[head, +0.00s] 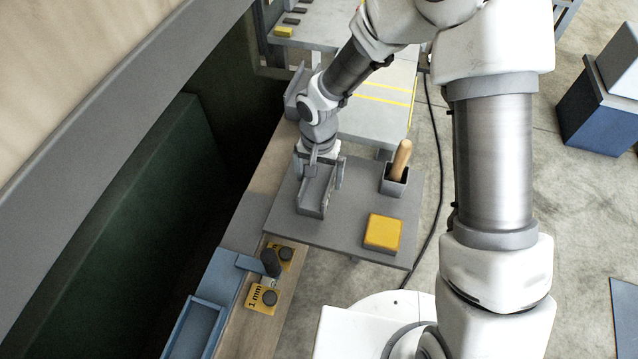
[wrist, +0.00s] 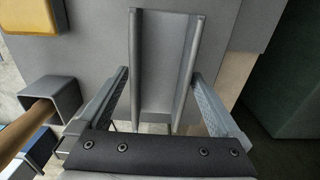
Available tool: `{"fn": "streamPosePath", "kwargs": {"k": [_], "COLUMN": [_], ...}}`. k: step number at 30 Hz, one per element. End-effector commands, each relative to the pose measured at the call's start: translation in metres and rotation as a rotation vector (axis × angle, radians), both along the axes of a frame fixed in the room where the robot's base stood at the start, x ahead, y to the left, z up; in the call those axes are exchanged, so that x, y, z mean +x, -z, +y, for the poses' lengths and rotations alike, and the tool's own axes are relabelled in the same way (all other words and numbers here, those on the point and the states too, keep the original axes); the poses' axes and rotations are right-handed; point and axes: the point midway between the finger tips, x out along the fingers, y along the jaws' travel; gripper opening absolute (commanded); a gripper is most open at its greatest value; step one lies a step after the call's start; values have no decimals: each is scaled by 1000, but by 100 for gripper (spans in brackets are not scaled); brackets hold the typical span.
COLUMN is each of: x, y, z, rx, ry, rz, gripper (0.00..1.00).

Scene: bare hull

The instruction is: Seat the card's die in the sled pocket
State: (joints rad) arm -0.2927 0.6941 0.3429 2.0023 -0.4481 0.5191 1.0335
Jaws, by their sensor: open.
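A yellow card marked "1 mm" (head: 256,296) lies on the wooden ledge at lower centre-left in the head view. A grey channel with raised sides (head: 313,196), perhaps the sled, lies on the grey table; I cannot make out a pocket. My gripper (head: 320,172) is open over the channel's far end. In the wrist view my gripper (wrist: 161,74) has a finger outside each side of the channel (wrist: 160,55).
A square grey cup (head: 395,182) holds a wooden handle (head: 402,158) right of the channel. A yellow block (head: 382,232) lies on the grey table (head: 345,225). A dark cylinder (head: 270,262) ends a blue bar beside the cards. A blue tray (head: 186,330) is at lower left.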

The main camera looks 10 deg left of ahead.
Motion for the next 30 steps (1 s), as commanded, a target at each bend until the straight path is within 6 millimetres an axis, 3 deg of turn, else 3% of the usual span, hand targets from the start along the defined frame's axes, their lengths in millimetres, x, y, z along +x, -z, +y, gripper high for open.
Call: {"fn": "streamPosePath", "kwargs": {"k": [7,24,30], "x": [0,0,1], "y": [1,1,0], "z": [0,0,0], "rx": [0,1,2], "ry": [1,1,1], "rz": [-1,-1,-4], "gripper": [100,0,0]}}
